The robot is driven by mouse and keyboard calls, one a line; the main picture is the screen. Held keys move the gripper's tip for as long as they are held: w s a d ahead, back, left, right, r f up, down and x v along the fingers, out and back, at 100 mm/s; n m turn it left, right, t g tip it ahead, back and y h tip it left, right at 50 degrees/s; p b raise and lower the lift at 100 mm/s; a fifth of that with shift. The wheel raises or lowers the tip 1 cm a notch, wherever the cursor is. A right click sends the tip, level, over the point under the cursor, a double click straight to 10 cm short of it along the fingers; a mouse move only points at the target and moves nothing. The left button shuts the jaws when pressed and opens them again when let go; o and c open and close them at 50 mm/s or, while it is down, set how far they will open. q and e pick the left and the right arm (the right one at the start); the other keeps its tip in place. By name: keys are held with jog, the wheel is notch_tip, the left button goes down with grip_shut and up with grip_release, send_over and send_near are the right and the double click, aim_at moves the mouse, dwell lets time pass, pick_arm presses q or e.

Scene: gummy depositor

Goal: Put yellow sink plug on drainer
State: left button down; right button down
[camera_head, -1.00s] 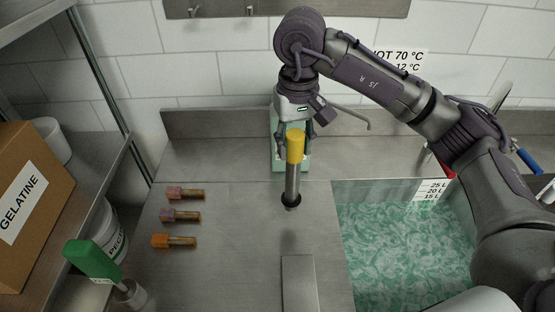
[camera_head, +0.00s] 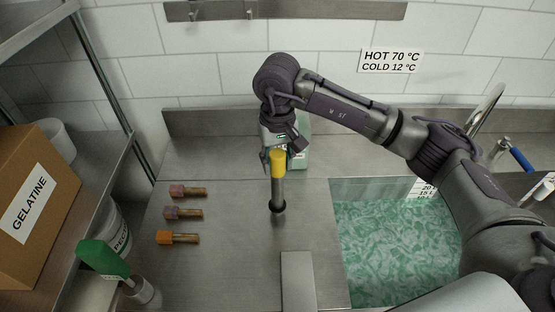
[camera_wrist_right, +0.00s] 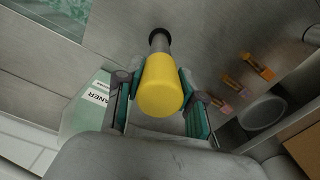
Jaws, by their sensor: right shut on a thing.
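The yellow sink plug is a steel tube with a yellow cap (camera_head: 278,163) and a black ring at its lower end. My right gripper (camera_head: 276,156) is shut on it near the cap. The plug is about upright over the steel drainer (camera_head: 235,262), left of the sink; I cannot tell whether its foot touches the steel. In the right wrist view the yellow cap (camera_wrist_right: 160,88) sits between the two fingers (camera_wrist_right: 160,102), with the black ring beyond. My left gripper is not in view.
A sink of green liquid (camera_head: 395,245) lies right of the drainer. A pale green cleaner container (camera_wrist_right: 85,105) stands close behind the gripper. A steel strip (camera_head: 298,280) is in front. Shelves with a gelatine box (camera_head: 35,205) stand far left.

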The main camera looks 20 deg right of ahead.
jog(key=c, duration=0.7)
grip_release()
jog(key=shift+r+p, duration=0.2)
jog(key=shift+p, duration=0.15)
notch_tip(320, 180, up, 6)
jog(key=b, duration=0.3)
jog(key=shift+w+f, duration=0.1)
jog(key=shift+f, duration=0.1)
notch_tip(320, 180, up, 6)
jog(key=shift+r+b, duration=0.1)
jog(key=shift+b, duration=0.4)
